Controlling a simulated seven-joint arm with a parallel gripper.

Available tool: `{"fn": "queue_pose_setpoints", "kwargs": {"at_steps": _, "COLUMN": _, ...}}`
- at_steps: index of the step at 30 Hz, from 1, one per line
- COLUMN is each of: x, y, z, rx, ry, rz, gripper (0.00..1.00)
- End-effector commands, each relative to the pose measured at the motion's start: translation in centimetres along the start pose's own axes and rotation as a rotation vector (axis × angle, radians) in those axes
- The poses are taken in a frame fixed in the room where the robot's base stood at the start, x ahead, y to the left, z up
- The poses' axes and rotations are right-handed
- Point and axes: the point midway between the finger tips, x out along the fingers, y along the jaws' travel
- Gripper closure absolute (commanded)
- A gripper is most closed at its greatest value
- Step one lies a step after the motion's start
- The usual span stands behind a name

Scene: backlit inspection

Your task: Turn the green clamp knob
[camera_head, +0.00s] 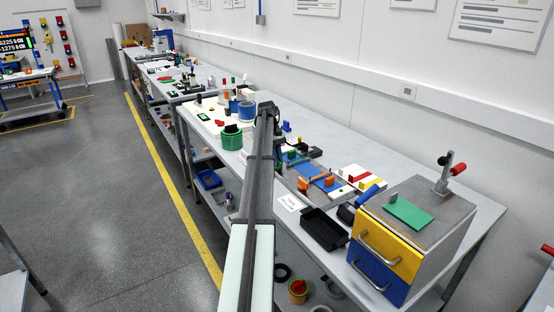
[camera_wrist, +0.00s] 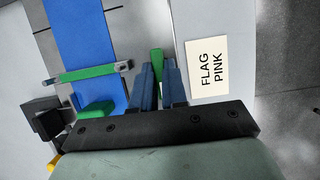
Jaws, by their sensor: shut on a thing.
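In the wrist view my gripper (camera_wrist: 158,68) has its two blue fingers closed on the narrow green clamp knob (camera_wrist: 156,58), which shows between them. The knob's lower part is hidden by the fingers. To the left, a green bar (camera_wrist: 88,73) crosses a blue strip (camera_wrist: 80,30), with a green block (camera_wrist: 97,110) close by. In the head view my arm reaches over the bench and hides the grip. A blue plate (camera_head: 326,181) with an orange clamp part lies to the right of the arm there.
A white label reading "FLAG PINK" (camera_wrist: 210,68) lies right of the fingers. A black tray (camera_head: 324,231) and a drawer unit (camera_head: 388,250) stand nearer on the bench (camera_head: 425,165). A green container (camera_head: 231,138) stands left of my arm. The bench's back strip is mostly clear.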

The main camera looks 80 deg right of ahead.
Motion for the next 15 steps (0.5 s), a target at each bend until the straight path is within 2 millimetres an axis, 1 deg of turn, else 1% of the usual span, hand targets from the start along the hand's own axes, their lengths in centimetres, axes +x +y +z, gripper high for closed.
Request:
{"fn": "queue_pose_setpoints", "kwargs": {"at_steps": 1, "x": 0.49, "y": -0.07, "z": -0.05, "rx": 0.002, "ry": -0.001, "rz": -0.003, "gripper": 1.0}}
{"fn": "queue_pose_setpoints", "kwargs": {"at_steps": 6, "x": 0.53, "y": -0.07, "z": -0.05, "rx": 0.001, "ry": -0.002, "rz": -0.002, "gripper": 1.0}}
{"fn": "queue_pose_setpoints", "kwargs": {"at_steps": 7, "x": 0.55, "y": -0.08, "z": -0.04, "rx": 0.001, "ry": -0.002, "rz": -0.002, "gripper": 0.85}}
{"fn": "queue_pose_setpoints", "kwargs": {"at_steps": 12, "x": 0.47, "y": -0.06, "z": -0.03, "rx": 0.001, "ry": -0.002, "rz": -0.002, "gripper": 0.69}}
{"fn": "queue_pose_setpoints", "kwargs": {"at_steps": 15, "x": 0.35, "y": -0.05, "z": -0.02, "rx": 0.0, "ry": -0.001, "rz": -0.001, "gripper": 0.62}}
